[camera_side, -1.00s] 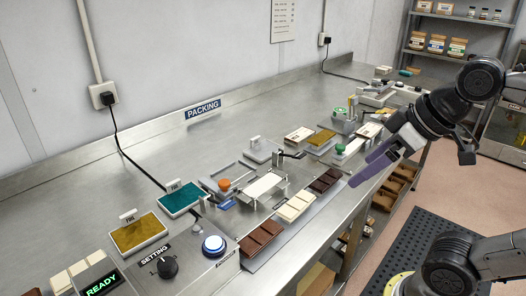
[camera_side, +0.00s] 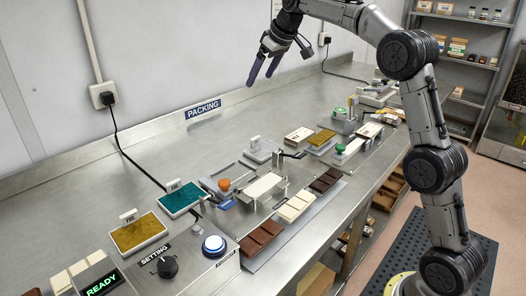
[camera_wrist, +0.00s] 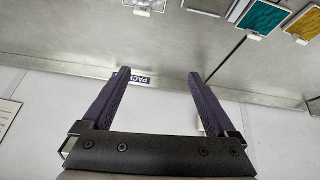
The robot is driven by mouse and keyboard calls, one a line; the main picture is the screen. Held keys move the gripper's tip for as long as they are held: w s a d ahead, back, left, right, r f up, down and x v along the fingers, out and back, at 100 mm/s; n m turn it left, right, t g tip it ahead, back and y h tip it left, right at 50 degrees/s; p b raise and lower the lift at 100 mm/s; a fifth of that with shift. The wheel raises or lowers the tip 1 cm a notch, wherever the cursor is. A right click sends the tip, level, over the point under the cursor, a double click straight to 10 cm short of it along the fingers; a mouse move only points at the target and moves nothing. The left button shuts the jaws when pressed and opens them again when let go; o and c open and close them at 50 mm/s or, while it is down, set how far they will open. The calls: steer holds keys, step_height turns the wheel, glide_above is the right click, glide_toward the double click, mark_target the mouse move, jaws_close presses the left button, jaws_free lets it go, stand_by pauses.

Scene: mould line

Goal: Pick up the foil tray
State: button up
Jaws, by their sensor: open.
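Two shallow white-rimmed trays with small upright tags lie on the steel bench. One tray (camera_side: 138,236) holds gold sheets, and the other (camera_side: 181,199) holds teal sheets. The tag print is too small to read surely, so I cannot tell which one is the foil tray. In the wrist view the teal tray (camera_wrist: 264,18) and gold tray (camera_wrist: 304,23) show at the top right. My gripper (camera_side: 260,80) is open and empty, high above the back of the bench, far from both trays. Its two purple fingers (camera_wrist: 159,75) stand apart in the wrist view.
A dial and a blue-lit button (camera_side: 214,245) sit in front of the trays. Chocolate bars (camera_side: 261,236) lie along the front edge. A white-plated fixture (camera_side: 262,188) stands mid-bench. A black cable (camera_side: 130,150) runs down the wall to the bench. The back strip near the PACKING sign (camera_side: 203,108) is clear.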

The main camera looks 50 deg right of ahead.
steer(key=w+d+f, duration=0.4)
steer(key=f, duration=0.3)
steer(key=m+g, duration=0.1)
steer(key=g, duration=0.1)
glide_toward(256, 138)
steer(key=shift+t, duration=0.3)
steer(key=shift+x, duration=4.4)
steer(key=shift+d, duration=0.1)
steer(key=shift+c, duration=0.3)
jaws_close()
